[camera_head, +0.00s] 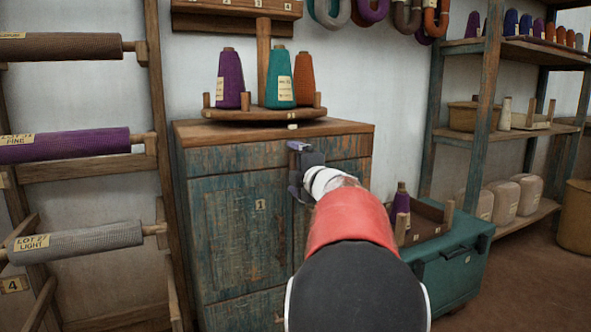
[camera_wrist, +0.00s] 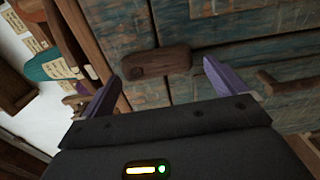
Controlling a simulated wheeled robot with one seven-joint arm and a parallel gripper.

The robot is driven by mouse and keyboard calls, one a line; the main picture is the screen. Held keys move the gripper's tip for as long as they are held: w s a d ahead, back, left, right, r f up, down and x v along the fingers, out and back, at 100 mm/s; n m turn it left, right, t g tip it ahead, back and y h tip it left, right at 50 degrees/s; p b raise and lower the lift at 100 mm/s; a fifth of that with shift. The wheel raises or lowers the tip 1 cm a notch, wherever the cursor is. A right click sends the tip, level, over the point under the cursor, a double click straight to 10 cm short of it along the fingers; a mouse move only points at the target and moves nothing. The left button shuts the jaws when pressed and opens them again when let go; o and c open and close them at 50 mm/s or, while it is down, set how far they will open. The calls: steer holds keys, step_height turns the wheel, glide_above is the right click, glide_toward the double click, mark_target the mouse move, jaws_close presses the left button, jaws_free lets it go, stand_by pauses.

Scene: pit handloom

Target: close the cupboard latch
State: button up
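The cupboard (camera_head: 240,235) stands against the wall, with worn blue-green doors and a brown wooden top. Its latch (camera_wrist: 157,63), a short dark-brown wooden bar with a round pivot mark near one end, shows in the wrist view. The bar lies roughly in line with the seam between the doors, its pivot end toward the cupboard top. My gripper (camera_head: 302,168) is at the upper front of the cupboard, near that seam. In the wrist view its two purple fingers (camera_wrist: 162,72) are wide apart, with the latch seen between their tips. I cannot tell whether they touch it. In the head view my gripper hides the latch.
A round wooden stand (camera_head: 262,114) with purple, teal and orange yarn cones sits on the cupboard. A teal chest (camera_head: 455,265) stands close on the right, beside shelves (camera_head: 480,140). A rack of cloth rolls (camera_head: 65,145) is at left. Another brown wooden piece (camera_wrist: 280,86) sticks out from the cupboard front.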

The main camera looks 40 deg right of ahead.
steer(key=v, duration=0.7)
steer(key=shift+s, duration=0.4)
steer(key=shift+a, duration=0.1)
steer(key=s+a+r+m+g+h+p, duration=0.25)
steer(key=a+m+p, duration=0.25)
steer(key=a+m, duration=0.4)
steer(key=s+a+f+m+g+y+p, duration=0.1)
steer(key=s+a+f+m+g+y, duration=0.1)
steer(key=s+a+f, duration=0.3)
steer(key=s+a+f+m+g+y+p, duration=0.2)
steer(key=s+a+f+g, duration=0.2)
steer(key=a, duration=0.7)
steer(key=s+a+f+m+g+y+p, duration=0.2)
steer(key=s+a+f+g, duration=0.1)
steer(key=s+a+f, duration=0.3)
steer(key=shift+s+a+f+m, duration=0.35)
steer(key=shift+s+a, duration=0.6)
steer(key=shift+s, duration=0.3)
steer(key=shift+g+y, duration=0.25)
